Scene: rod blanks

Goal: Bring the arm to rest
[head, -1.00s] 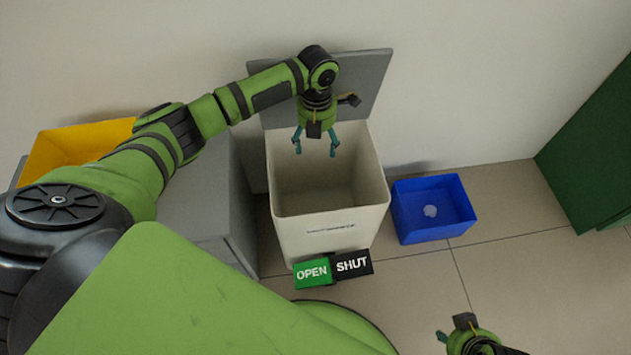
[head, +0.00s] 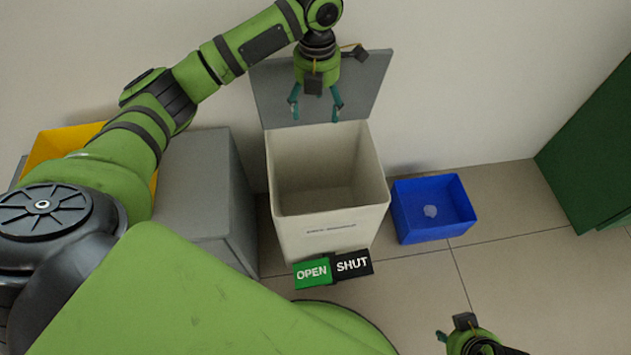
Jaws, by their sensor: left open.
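My left arm comes in from the left. Its gripper (head: 316,108) is open and empty, with its teal fingers apart and pointing down. It shows in front of the raised grey lid, near the back rim of the white bin (head: 330,225). The bin stands open and its inside looks empty. My right gripper (head: 462,335) is only partly in view at the bottom edge. Its fingers do not show well enough to tell their state.
Green OPEN (head: 311,273) and black SHUT (head: 352,264) blocks sit at the bin's front. A blue box (head: 433,228) with a small pale item stands right of it. A grey cabinet (head: 205,185) and a yellow container (head: 60,145) are left. A green cabinet (head: 590,160) is far right.

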